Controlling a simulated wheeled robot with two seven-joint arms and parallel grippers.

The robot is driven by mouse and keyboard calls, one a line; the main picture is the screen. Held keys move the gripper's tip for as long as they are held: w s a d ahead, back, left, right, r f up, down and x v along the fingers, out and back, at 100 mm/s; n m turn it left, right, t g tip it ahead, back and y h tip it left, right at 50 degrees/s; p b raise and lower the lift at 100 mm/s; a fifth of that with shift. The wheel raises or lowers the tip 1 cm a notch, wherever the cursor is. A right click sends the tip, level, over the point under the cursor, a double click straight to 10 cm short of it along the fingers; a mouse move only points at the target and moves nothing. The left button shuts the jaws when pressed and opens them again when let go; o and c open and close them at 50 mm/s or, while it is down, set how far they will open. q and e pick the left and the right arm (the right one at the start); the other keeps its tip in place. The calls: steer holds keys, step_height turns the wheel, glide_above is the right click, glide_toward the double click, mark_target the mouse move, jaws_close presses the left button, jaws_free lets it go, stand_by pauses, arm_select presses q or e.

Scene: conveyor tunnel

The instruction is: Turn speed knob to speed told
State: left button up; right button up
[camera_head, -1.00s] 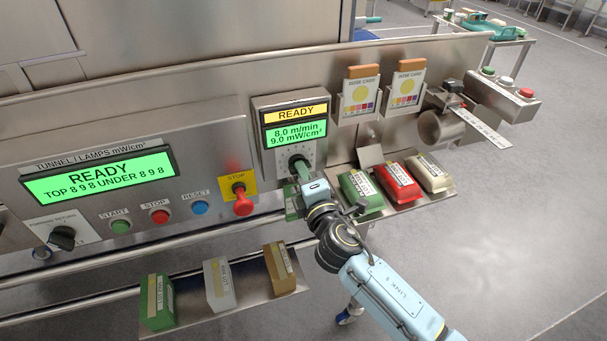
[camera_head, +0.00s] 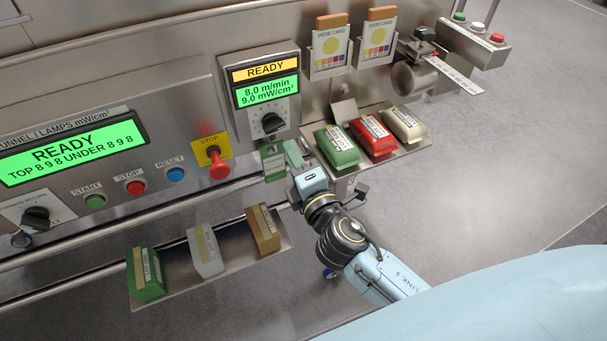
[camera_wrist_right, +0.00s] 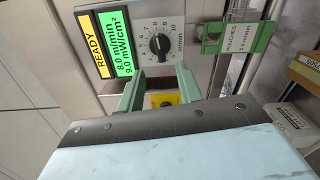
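The speed knob (camera_head: 271,123) is a black pointer knob on a numbered dial under the green display (camera_head: 266,91), which reads 8.0 m/min and 9.0 mW/cm². In the right wrist view the knob (camera_wrist_right: 160,43) stands clear beyond my fingers, with nothing touching it. Its exact pointer setting is too small to read surely. My right gripper (camera_head: 292,158) is just below and right of the knob in the head view. Its green fingers are apart and empty in the right wrist view (camera_wrist_right: 158,80). My left gripper is not in view.
A green pouch-label holder (camera_head: 273,163) hangs below the dial, close to my right gripper. The red stop button (camera_head: 218,165) is left of it. A tray of green, red and cream packs (camera_head: 371,135) is at right. Small blocks stand on a lower shelf (camera_head: 230,262).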

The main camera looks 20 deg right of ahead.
steer(key=shift+s+d+b, duration=0.1)
steer(key=shift+s+b, duration=0.2)
steer(key=shift+s, duration=2.1)
